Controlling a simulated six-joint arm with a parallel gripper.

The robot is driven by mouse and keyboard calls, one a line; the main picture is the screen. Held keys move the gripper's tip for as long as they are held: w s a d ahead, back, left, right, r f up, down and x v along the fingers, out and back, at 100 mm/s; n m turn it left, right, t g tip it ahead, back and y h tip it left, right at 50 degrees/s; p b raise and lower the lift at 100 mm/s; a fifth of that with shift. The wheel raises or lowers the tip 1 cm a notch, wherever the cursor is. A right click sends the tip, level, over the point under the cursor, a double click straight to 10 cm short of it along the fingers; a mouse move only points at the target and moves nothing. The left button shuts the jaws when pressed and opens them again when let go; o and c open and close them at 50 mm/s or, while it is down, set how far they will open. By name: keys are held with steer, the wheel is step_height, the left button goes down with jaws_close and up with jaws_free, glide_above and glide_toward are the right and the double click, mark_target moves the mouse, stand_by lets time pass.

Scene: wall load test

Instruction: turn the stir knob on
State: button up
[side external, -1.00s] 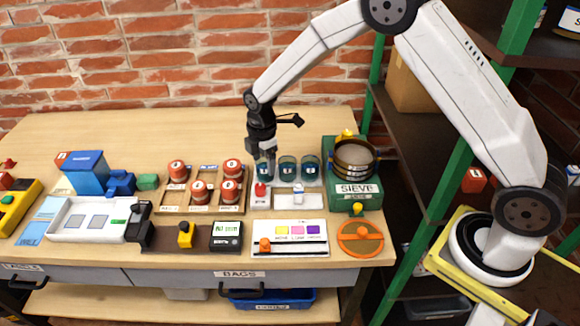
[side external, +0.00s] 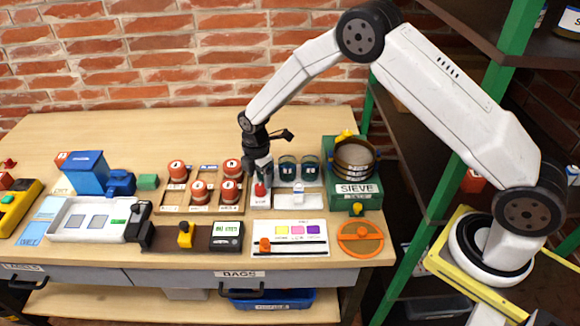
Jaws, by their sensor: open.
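The red stir knob (side external: 260,190) stands on a small white base at the left end of the white stirrer unit, in front of the glass beakers (side external: 287,168). Only part of the knob shows. The label below it is too small to read surely. My gripper (side external: 259,181) is open and points down right at the knob, with its fingers beside or just above it. I cannot tell whether they touch it. My gripper and wrist hide the leftmost beaker.
Red-capped jars (side external: 200,191) stand in a wooden rack close on the left. The green sieve unit (side external: 352,188) stands on the right. A white panel with coloured squares (side external: 290,245) lies in front. The table behind the jars is clear.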

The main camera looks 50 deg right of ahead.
mark_target(260, 186)
steer(key=shift+f, duration=1.8)
jaws_close()
